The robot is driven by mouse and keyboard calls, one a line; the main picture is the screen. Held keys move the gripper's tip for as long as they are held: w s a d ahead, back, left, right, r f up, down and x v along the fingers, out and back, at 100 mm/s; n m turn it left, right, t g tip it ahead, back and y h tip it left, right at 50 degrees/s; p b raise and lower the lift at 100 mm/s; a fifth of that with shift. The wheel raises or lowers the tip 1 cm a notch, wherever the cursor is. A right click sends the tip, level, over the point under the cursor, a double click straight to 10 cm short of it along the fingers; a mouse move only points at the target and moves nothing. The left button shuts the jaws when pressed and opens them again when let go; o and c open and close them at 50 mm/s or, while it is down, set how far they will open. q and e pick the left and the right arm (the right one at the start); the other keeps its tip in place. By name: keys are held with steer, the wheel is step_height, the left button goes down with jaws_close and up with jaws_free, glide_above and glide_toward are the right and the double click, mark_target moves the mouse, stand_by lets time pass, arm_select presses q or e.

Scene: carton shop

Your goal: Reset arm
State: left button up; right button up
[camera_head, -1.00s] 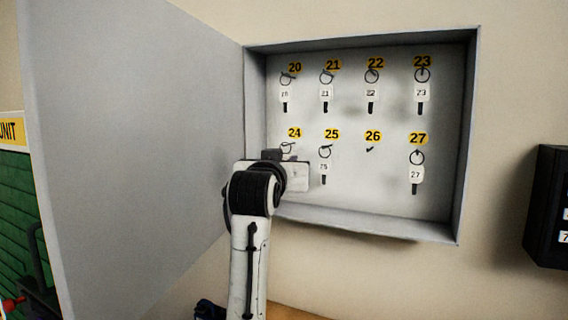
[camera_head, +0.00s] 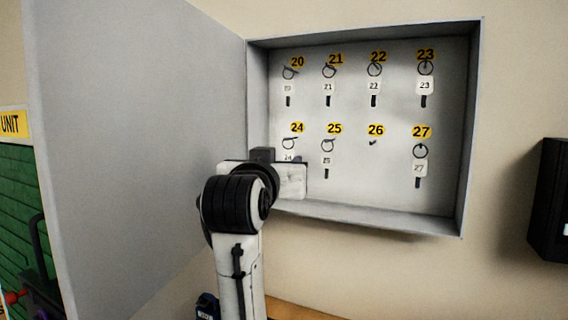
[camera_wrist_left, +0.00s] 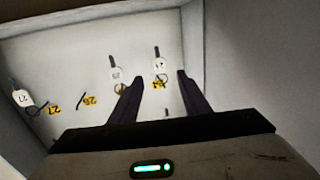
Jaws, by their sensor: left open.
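My left gripper (camera_head: 264,155) is in front of the lower left of the open key cabinet (camera_head: 362,222). Its fingers are mostly hidden by the wrist in the head view. In the left wrist view the gripper (camera_wrist_left: 160,76) has its two fingers apart with nothing held. Key 24 (camera_head: 289,145) hangs on its hook, its lower part hidden behind the gripper in the head view. In the left wrist view its tag (camera_wrist_left: 160,65) shows between and beyond the fingertips. My right gripper is not in view.
The grey cabinet door (camera_head: 140,140) stands open close on the left of my arm. Keys 25 (camera_head: 327,158) and 27 (camera_head: 419,167) hang in the lower row; hook 26 (camera_head: 373,143) is bare. Upper hooks all hold keys. A black box (camera_head: 552,200) is on the right wall.

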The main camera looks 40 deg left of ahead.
mark_target(286, 153)
arm_select(q)
steer(key=shift+v, duration=1.15)
steer(key=x, duration=0.3)
steer(key=p+x, duration=0.1)
steer(key=x, duration=0.5)
steer(key=shift+w+a+r, duration=0.15)
steer(key=shift+a+r, duration=0.1)
steer(key=shift+r, duration=0.05)
steer(key=shift+s+d, duration=0.25)
steer(key=shift+s, duration=0.45)
